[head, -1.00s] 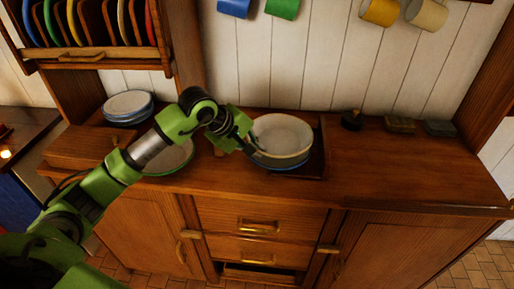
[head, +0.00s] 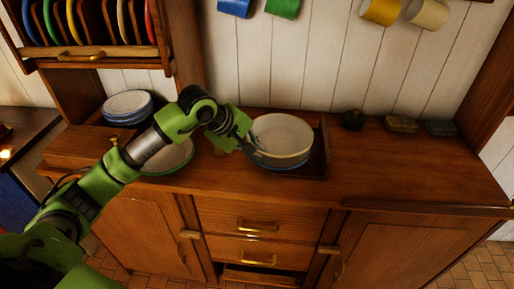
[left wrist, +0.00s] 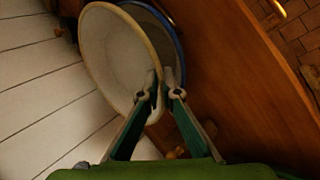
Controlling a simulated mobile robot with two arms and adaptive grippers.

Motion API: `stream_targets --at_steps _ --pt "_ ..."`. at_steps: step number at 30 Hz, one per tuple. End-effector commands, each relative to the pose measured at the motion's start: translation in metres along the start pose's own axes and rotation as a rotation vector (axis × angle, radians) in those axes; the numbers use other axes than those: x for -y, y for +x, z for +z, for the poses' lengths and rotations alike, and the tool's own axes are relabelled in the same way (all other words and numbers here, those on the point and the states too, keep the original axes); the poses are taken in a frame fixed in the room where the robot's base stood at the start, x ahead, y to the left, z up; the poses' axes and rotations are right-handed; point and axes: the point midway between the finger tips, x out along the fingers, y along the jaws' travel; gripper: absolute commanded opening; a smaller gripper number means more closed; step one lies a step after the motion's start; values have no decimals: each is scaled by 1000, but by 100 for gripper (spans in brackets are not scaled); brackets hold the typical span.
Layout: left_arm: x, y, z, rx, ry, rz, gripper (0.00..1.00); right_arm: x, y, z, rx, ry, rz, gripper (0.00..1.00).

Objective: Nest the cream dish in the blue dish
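The cream dish (head: 282,131) is at the middle of the counter in the head view, directly over the blue dish (head: 287,166). Only a thin blue rim shows below it. In the left wrist view the cream dish (left wrist: 115,50) overlaps the blue dish (left wrist: 167,24), which shows as a crescent behind it. My left gripper (head: 250,149) is at the cream dish's left rim. In the left wrist view its fingers (left wrist: 158,92) pinch that rim, one inside and one outside. I cannot tell whether the dishes touch. My right gripper is not in view.
The dishes are on a dark wooden tray (head: 321,150) with a raised right side. A green-rimmed dish (head: 172,158) sits partly behind my left arm. Stacked blue-rimmed plates (head: 127,104) stand at the left. Small dark items (head: 400,124) line the wall at right. The counter's right front is clear.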

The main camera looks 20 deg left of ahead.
Motion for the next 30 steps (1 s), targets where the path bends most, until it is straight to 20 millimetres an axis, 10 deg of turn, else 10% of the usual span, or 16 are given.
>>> stream_targets --at_steps 30 --pt "-2 -1 0 0 0 4 0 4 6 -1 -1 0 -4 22"
